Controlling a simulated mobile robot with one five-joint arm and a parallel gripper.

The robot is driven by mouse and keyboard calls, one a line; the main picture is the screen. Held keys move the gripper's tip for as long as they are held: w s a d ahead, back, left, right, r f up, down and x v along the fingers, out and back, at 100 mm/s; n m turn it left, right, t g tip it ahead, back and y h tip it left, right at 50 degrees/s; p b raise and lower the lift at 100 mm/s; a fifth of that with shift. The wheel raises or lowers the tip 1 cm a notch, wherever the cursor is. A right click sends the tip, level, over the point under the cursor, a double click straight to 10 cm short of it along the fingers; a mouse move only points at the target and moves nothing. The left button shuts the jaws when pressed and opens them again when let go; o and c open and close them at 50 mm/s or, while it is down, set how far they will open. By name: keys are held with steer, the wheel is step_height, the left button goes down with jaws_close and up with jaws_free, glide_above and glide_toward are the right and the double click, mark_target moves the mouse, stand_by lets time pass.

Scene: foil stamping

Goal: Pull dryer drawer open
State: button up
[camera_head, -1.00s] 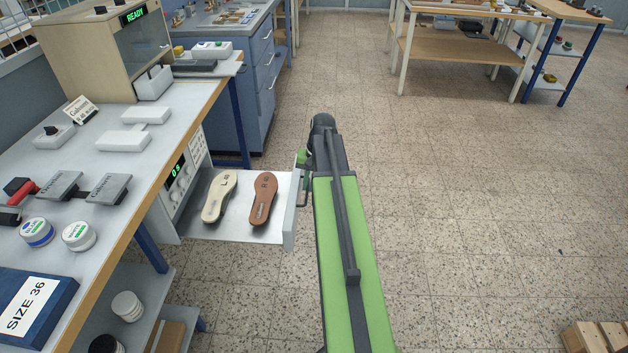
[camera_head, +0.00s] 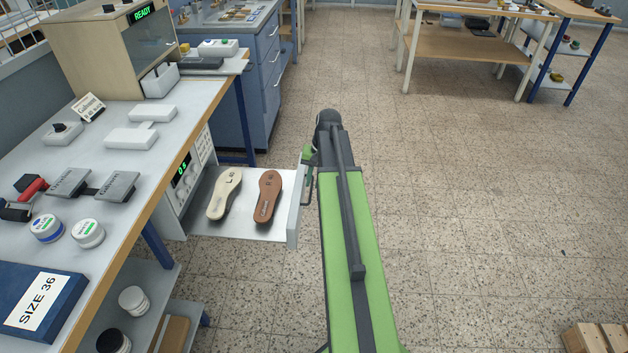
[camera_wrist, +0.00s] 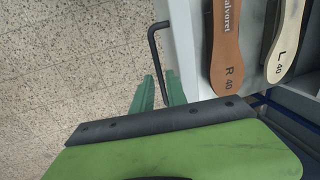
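The dryer drawer (camera_head: 245,224) stands well out from the dryer cabinet under the bench. It also shows in the wrist view (camera_wrist: 186,50). A cream insole (camera_head: 225,195) and a brown insole (camera_head: 267,196) lie in it. The dark bar handle (camera_wrist: 154,52) is on the drawer's outer front face. In the head view my gripper (camera_head: 308,156) is beside the drawer front, partly hidden by my arm.
The dryer's panel (camera_head: 183,172) has a lit green display. The bench above holds a blue SIZE 36 box (camera_head: 40,305), jars and a machine marked READY (camera_head: 120,50). A blue drawer cabinet (camera_head: 245,95) stands behind.

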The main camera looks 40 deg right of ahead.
step_height(320, 180, up, 16)
steer(key=s+d+p, duration=0.2)
steer(key=p, duration=1.2)
steer(key=shift+f, duration=0.25)
